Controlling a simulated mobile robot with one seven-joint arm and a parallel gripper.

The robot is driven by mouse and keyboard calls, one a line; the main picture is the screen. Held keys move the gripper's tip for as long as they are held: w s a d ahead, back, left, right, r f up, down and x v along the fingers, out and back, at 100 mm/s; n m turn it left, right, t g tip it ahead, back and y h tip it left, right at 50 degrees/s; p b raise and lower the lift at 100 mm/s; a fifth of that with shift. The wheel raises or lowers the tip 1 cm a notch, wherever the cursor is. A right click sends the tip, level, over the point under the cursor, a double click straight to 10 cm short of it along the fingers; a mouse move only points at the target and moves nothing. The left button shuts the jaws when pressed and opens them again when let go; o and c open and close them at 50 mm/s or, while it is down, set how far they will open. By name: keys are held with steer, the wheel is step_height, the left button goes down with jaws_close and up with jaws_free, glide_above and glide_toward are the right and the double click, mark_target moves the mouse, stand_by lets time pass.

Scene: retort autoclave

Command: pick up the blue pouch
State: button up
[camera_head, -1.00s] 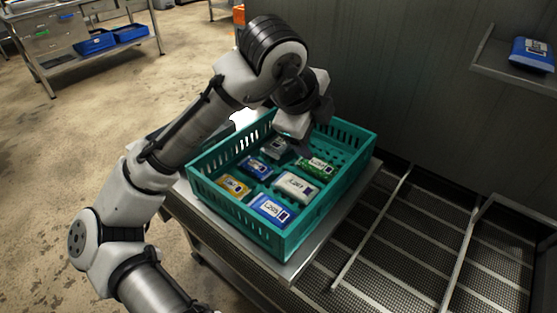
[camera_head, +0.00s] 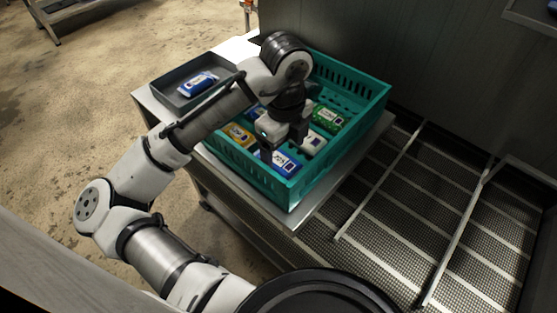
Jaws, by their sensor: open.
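A blue pouch with a white label (camera_head: 283,164) lies in the front corner of the teal crate (camera_head: 256,181). My gripper (camera_head: 281,152) points down into the crate, right over this pouch. Its jaws are open, and a finger shows at the pouch's left end; whether it touches the pouch is hard to tell. Another blue pouch with a white label (camera_head: 198,83) lies in the grey tray (camera_head: 168,97) left of the crate. A bit of a further blue pouch (camera_head: 258,111) shows behind my gripper, mostly hidden.
In the crate, a yellow pouch (camera_head: 238,135) lies left of my gripper, and a white pouch (camera_head: 313,142) and green pouch (camera_head: 328,118) lie right of it. The crate walls stand close around. A mesh floor with rails (camera_head: 400,220) lies to the right.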

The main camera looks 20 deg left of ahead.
mark_target(283, 162)
step_height(283, 162, down, 4)
steer(key=shift+w+f, duration=0.1)
steer(key=shift+f, duration=0.05)
steer(key=shift+c, duration=0.4)
steer(key=c, duration=1)
steer(key=shift+r, duration=0.2)
step_height(283, 162, up, 20)
steer(key=shift+a+f+p, duration=0.1)
steer(key=shift+f+p, duration=0.1)
steer(key=shift+p, duration=0.15)
